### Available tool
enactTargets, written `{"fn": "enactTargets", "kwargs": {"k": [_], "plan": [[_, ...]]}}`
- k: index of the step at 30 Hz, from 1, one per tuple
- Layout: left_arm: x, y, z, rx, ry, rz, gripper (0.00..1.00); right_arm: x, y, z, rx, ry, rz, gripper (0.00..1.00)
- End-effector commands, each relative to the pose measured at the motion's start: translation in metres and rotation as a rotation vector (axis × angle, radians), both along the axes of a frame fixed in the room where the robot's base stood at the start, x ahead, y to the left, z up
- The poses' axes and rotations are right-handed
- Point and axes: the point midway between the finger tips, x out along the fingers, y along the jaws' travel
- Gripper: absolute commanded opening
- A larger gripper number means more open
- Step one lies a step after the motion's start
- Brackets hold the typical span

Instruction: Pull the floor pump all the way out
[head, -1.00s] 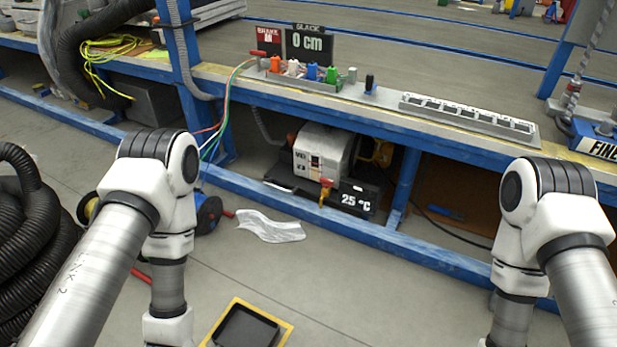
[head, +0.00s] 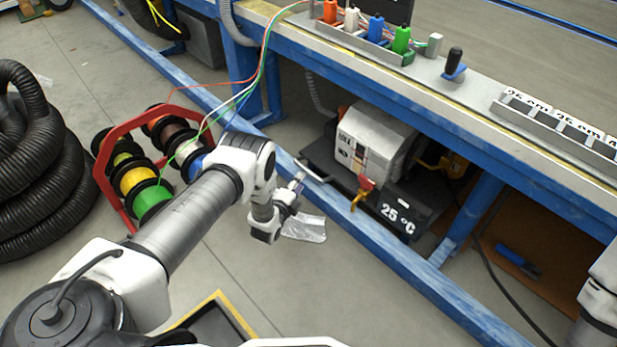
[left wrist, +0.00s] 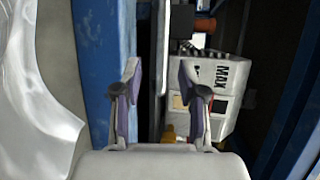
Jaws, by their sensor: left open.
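The floor pump (head: 377,142) is a grey-white boxy unit on a black base (head: 325,152) under the blue bench. A red and yellow valve (head: 363,190) and a dark "25 °C" panel (head: 406,211) sit at its front. A pale handle bar (head: 314,170) is at the base's left front. My left gripper (head: 297,182) is open close to this bar; contact cannot be told. In the left wrist view the open fingers (left wrist: 160,80) straddle a dark strip beside the blue rail, with the pump (left wrist: 218,90) at right. My right gripper is out of view.
The bench's blue lower rail (head: 350,229) runs in front of the pump. A silvery sheet (head: 305,229) lies on the floor below my left gripper. A red rack of cable spools (head: 110,180) and a black hose coil (head: 40,190) stand left. A yellow-edged tray (head: 225,308) is near me.

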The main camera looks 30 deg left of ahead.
Motion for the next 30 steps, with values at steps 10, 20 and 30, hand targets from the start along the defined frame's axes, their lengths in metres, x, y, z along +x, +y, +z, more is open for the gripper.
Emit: {"fn": "enactTargets", "kwargs": {"k": [10, 20, 30], "plan": [[0.060, 0.003, -0.015, 0.006, -0.007, -0.003, 0.41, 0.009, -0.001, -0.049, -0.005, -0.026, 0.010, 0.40], [0.074, 0.004, -0.012, 0.005, -0.002, -0.002, 0.41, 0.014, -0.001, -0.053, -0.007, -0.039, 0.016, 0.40], [0.074, 0.004, -0.012, 0.004, -0.002, -0.002, 0.00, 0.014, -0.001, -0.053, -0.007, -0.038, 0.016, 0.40]]}}
